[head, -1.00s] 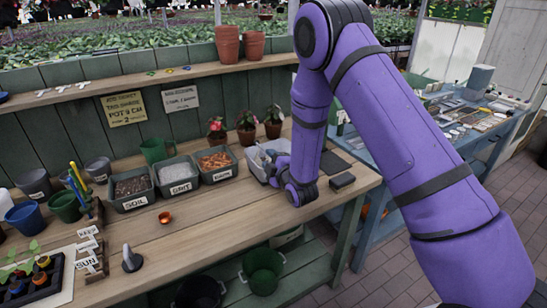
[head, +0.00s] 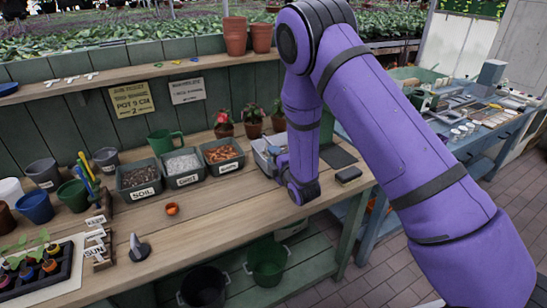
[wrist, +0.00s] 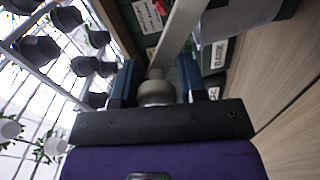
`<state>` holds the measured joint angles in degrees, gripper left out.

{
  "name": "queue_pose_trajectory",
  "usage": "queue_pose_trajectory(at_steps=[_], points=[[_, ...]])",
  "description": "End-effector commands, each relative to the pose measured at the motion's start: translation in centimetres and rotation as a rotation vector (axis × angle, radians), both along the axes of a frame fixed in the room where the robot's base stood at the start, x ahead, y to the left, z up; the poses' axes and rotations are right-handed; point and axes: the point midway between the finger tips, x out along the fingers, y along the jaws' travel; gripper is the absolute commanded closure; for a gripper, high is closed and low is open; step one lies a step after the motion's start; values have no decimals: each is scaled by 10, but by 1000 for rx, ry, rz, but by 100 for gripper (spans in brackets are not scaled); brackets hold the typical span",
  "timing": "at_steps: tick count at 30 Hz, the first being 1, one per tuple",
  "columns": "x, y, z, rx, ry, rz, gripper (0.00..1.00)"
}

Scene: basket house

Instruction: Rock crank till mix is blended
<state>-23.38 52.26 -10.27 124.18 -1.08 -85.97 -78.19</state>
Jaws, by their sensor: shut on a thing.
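The crank shows in the wrist view as a flat pale bar (wrist: 178,35) ending in a rounded grey metal knob (wrist: 156,93). My gripper (wrist: 157,88) is shut on the knob, with a dark blue finger on each side of it. In the head view, a light grey tub (head: 262,159) stands on the bench to the right of the labelled bins, beside my wrist. My arm hides part of the tub, and I cannot make out the crank or its mix there.
Bins of soil (head: 139,179), grit (head: 182,166) and orange-brown pieces (head: 222,153) stand left of the tub. Flowering pots (head: 253,121) stand behind it. A small dark block (head: 348,174) lies to its right. The bench (head: 205,228) is mostly clear in front.

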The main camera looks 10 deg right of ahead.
Motion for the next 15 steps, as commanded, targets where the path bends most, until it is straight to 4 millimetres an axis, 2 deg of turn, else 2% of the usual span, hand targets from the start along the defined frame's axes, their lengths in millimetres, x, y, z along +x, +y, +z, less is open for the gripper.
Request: queue_pose_trajectory(at_steps=[2,3,5,15], points=[[3,-8,3,-5,-10,-16,100],[3,-8,3,-4,-10,-17,55],[3,-7,3,-4,-9,-14,42],[-1,-4,2,-1,-4,-5,42]])
